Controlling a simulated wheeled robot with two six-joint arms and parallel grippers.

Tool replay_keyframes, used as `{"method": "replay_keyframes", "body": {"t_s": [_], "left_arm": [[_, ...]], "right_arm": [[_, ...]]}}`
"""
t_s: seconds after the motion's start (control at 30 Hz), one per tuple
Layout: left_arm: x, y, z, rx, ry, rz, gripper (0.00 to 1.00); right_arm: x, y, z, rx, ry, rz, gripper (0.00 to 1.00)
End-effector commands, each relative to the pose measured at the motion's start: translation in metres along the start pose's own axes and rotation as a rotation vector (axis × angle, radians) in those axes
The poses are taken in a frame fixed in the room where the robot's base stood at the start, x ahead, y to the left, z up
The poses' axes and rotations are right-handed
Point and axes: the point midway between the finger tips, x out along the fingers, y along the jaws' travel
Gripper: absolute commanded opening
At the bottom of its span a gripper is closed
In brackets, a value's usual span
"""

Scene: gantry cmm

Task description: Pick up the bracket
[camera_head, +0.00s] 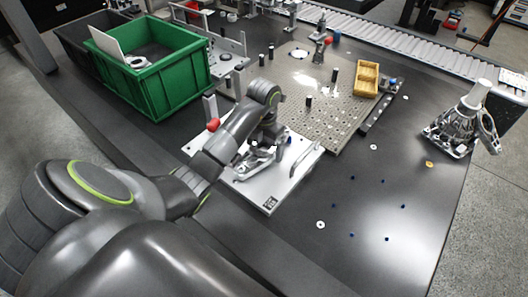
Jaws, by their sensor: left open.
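A silvery metal part, which looks like the bracket (246,171), sits on a white fixture plate (268,194) in the middle of the head view. My left arm reaches in from the lower left, and my left gripper (267,146) is over this part, pointing down. The gripper is open. Its wrist hides some of the part, and I cannot tell whether the fingers touch it. My right gripper is not in view.
A green bin (165,88) stands at the upper left. A perforated metal plate (318,118) with posts and a yellow tray (366,79) lies behind the fixture. A grey cast assembly (461,120) stands at the right. Small pieces dot the dark table (355,240) at front right.

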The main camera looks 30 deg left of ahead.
Motion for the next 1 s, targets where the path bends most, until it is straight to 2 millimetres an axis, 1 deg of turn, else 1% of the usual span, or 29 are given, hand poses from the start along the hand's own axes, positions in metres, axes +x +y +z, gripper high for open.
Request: {"method": "replay_keyframes", "body": {"t_s": [0.1,0.6,0.87,1.0], "left_arm": [[-0.0007,0.0,0.0,0.0,0.0,0.0,0.91],[-0.0008,0.0,0.0001,0.0,0.0,0.0,0.26],[-0.0023,0.0,0.0008,0.001,-0.003,0.001,0.26],[-0.0062,0.0001,0.0009,0.001,-0.003,0.001,0.26]], "right_arm": [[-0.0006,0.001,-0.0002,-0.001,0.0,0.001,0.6],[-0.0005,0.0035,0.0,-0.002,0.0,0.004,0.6],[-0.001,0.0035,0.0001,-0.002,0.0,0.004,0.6],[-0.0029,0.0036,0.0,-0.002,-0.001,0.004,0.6]]}}
